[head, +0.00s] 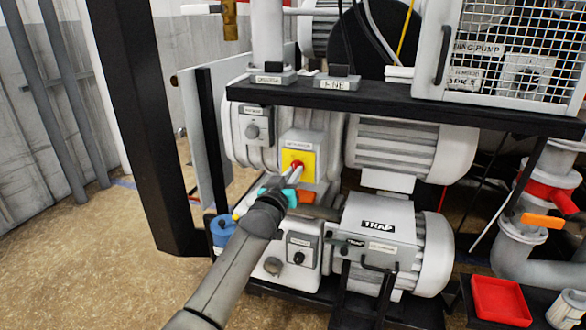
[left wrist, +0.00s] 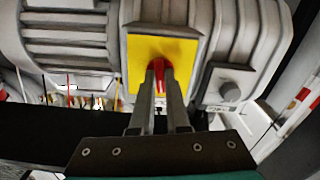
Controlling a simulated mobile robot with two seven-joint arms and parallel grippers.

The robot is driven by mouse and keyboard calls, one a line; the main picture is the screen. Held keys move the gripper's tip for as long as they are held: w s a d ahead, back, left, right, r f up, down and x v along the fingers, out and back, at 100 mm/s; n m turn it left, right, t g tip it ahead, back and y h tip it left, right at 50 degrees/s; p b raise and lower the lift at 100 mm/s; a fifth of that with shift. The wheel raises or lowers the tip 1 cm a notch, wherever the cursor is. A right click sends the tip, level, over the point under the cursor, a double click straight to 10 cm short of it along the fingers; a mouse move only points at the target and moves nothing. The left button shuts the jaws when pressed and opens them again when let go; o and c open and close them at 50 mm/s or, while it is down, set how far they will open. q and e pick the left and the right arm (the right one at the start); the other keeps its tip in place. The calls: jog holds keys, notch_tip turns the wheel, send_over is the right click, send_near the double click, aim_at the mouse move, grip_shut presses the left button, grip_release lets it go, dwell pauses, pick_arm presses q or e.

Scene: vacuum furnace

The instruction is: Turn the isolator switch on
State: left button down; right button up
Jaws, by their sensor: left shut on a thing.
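The isolator switch is a yellow plate (head: 306,157) with a small red handle (head: 297,164) on the front of the grey pump unit. In the left wrist view the yellow plate (left wrist: 185,52) fills the middle, with the red handle (left wrist: 158,69) standing out from it. My left gripper (head: 294,172) reaches up to the switch from below. In the left wrist view its two fingers (left wrist: 159,84) are shut on the red handle, one on each side. The fingers hide part of the handle, so its exact angle is hard to tell. My right gripper is in neither view.
A grey box with a round knob (head: 252,131) sits left of the switch. A black shelf (head: 400,101) overhangs above. A box labelled TRAP (head: 378,225) stands at lower right. A black post (head: 135,110) rises at left, and a red tray (head: 499,298) lies at right.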

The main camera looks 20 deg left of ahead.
pick_arm(q)
jog(key=shift+m+p, duration=1.25)
jog(key=shift+m, duration=2.85)
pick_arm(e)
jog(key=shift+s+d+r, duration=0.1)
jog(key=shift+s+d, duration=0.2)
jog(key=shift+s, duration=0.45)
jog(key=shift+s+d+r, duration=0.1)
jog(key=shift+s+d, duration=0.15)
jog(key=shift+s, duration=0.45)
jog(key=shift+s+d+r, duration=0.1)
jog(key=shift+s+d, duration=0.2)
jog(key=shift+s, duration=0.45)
pick_arm(q)
jog(key=c, duration=0.9)
grip_release()
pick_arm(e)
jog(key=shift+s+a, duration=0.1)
